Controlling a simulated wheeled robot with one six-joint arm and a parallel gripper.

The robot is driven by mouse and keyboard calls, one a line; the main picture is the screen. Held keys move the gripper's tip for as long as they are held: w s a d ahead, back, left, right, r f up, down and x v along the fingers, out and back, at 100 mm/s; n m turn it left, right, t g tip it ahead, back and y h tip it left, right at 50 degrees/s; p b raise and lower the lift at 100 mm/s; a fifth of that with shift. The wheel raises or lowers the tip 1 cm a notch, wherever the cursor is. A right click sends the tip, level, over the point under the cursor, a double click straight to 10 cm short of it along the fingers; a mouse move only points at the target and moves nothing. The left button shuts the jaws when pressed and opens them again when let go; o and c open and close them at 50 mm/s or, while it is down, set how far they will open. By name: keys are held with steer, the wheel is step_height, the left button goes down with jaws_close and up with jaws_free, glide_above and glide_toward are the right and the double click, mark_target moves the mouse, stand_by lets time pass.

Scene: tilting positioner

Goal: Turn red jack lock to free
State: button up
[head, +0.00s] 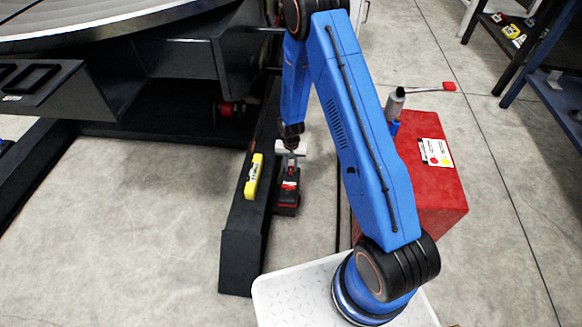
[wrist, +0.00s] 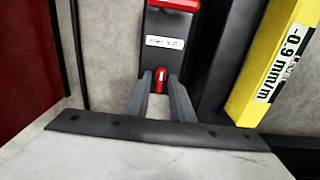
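The jack (head: 288,203) is a dark unit with red parts, standing beside the black frame beam in the head view. In the wrist view its dark body (wrist: 155,62) carries a red bar at the top and a white label (wrist: 165,42) too blurred to read. The small red lock (wrist: 160,79) is upright below the label. My gripper (wrist: 160,84) is at the lock, one grey finger on each side, with narrow gaps seeming to show between fingers and lock. The lower part of the lock lies between the fingers. In the head view my gripper (head: 291,163) is above the jack.
A yellow level (head: 254,177) lies on the black beam (head: 241,237) close left of the jack; it also shows in the wrist view (wrist: 277,65), reading -0.9 mm/m. A red cabinet (head: 440,200) with a bottle (head: 395,103) stands right. Open floor lies left.

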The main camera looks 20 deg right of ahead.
jaws_close()
steer(key=shift+n, duration=0.3)
steer(key=n, duration=0.3)
steer(key=shift+n, duration=0.3)
steer(key=n, duration=0.4)
steer(key=shift+n, duration=0.3)
steer(key=n, duration=0.9)
steer(key=shift+n, duration=0.3)
